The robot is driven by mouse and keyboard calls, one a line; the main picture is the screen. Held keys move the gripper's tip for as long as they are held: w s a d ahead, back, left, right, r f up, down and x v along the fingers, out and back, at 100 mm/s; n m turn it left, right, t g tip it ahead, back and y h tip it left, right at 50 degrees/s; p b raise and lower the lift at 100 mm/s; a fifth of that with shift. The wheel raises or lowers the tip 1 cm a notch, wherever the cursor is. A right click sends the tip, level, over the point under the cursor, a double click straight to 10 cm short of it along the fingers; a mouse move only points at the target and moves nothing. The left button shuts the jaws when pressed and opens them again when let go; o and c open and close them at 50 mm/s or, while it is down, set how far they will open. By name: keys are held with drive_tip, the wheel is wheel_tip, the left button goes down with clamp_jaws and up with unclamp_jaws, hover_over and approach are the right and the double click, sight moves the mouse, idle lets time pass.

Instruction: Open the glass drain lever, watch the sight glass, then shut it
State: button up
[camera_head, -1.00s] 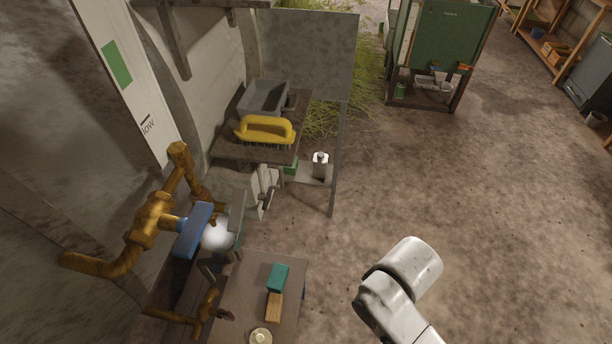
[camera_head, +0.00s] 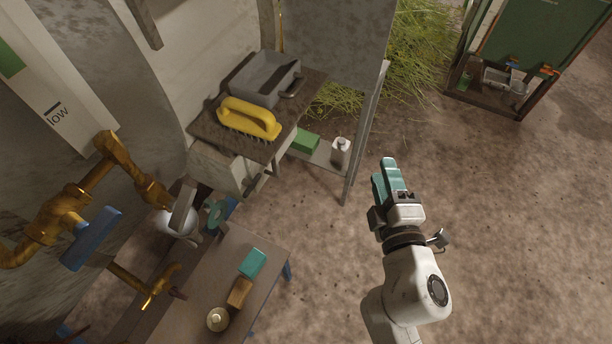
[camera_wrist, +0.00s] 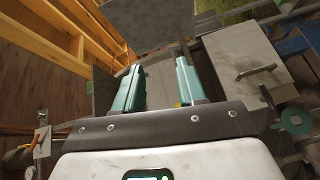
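A blue lever handle (camera_head: 90,238) sits on a brass valve and pipe (camera_head: 60,212) at the left of the head view. I cannot tell which is the glass drain lever. A white board (camera_head: 58,105) with a green patch and the word "low" is above the brass pipe; no sight glass can be made out clearly. My gripper (camera_head: 387,178) is right of the table, far from the valves. In the wrist view, its teal fingers (camera_wrist: 157,90) are apart with nothing between them.
A low table (camera_head: 205,280) holds a teal block (camera_head: 252,262), a wooden block (camera_head: 239,293) and a round pale item (camera_head: 217,319). A shelf (camera_head: 205,130) holds a yellow brush (camera_head: 248,119) and grey tray (camera_head: 265,78). A metal post (camera_head: 365,135) stands between.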

drive_tip(key=s+a+n+g+y, duration=0.25)
drive_tip(key=a+n+y, duration=0.6)
drive_tip(key=a, duration=0.45)
drive_tip(key=n+g+y, duration=0.5)
drive_tip(key=n+g, duration=0.3)
drive_tip(key=n, duration=0.4)
approach(187, 212)
drive_tip(key=shift+m, duration=0.25)
drive_tip(key=x, duration=0.9)
drive_tip(key=shift+w+a, duration=0.15)
drive_tip(key=shift+a, duration=0.1)
clamp_jaws()
